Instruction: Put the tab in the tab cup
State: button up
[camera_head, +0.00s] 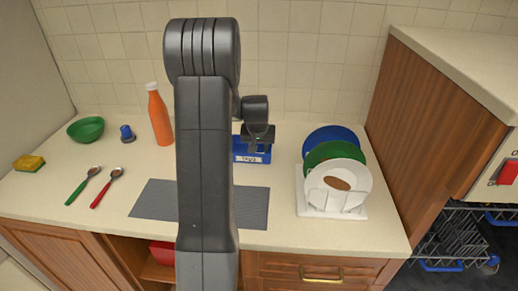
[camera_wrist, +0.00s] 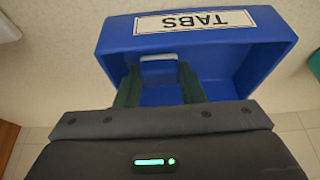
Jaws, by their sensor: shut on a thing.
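The tab cup is a blue open box with a white TABS label (camera_wrist: 195,22); in the head view the blue box (camera_head: 250,158) stands on the counter near the back wall, partly hidden by my arm. My gripper (camera_wrist: 160,80) has its two dark fingers at the opening of the box. It is shut on a small whitish-blue tab (camera_wrist: 158,68), seen between the fingertips against the blue inside. In the head view my gripper (camera_head: 257,142) is over the box and the tab cannot be made out. I cannot tell whether the tab touches the box floor.
A white dish rack (camera_head: 312,211) with blue, green and white plates stands right of the box. A grey mat (camera_head: 252,208) lies in front. An orange bottle (camera_head: 159,118), green bowl (camera_head: 86,129) and two spoons are left. An open dishwasher rack (camera_head: 455,240) is at far right.

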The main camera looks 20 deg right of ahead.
aim_at(259, 148)
notch_tip(259, 148, up, 10)
jog(key=shift+b, duration=0.45)
jog(key=shift+f, duration=0.15)
